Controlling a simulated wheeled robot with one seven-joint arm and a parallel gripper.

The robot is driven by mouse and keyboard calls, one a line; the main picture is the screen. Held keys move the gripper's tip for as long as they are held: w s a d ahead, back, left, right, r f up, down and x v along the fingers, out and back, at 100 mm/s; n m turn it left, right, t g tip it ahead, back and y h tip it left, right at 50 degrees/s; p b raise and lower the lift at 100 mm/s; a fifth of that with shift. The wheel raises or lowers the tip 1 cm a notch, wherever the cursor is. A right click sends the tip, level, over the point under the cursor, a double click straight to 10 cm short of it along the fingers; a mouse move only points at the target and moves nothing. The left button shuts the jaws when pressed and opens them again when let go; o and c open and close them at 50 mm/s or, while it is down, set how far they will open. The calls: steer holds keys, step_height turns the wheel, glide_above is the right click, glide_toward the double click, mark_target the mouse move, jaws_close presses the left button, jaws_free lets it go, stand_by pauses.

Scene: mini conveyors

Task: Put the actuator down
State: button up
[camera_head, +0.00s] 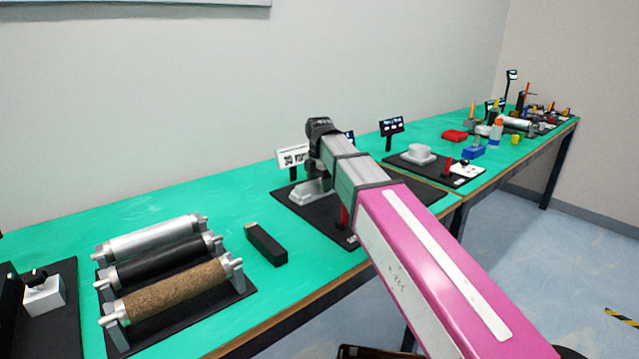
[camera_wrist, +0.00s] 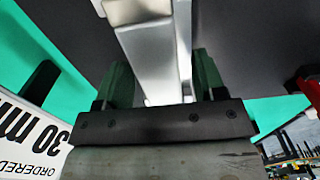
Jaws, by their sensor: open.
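The actuator (camera_wrist: 150,50), as I take it, is a long silver-grey piece in the wrist view. It runs between the two dark fingers of my gripper (camera_wrist: 163,80), with its upper end out of frame. My gripper is open, with the fingers on either side of the piece. In the head view, a light grey metal part (camera_head: 307,192) rests on a black mat (camera_head: 325,226) below the end of my arm; it is probably the same piece. My arm hides the gripper and part of this mat there.
A rack of three rollers (camera_head: 175,265) and a black block (camera_head: 266,244) lie left on the green table (camera_head: 230,206). A small sign (camera_head: 293,157) stands behind the mat. To the right, another mat (camera_head: 450,175) carries a white part (camera_head: 418,154) and a red-handled item.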

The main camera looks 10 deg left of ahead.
mark_target(319, 181)
step_height(319, 181, up, 12)
stand_by(0.6)
steer(key=shift+r, duration=0.1)
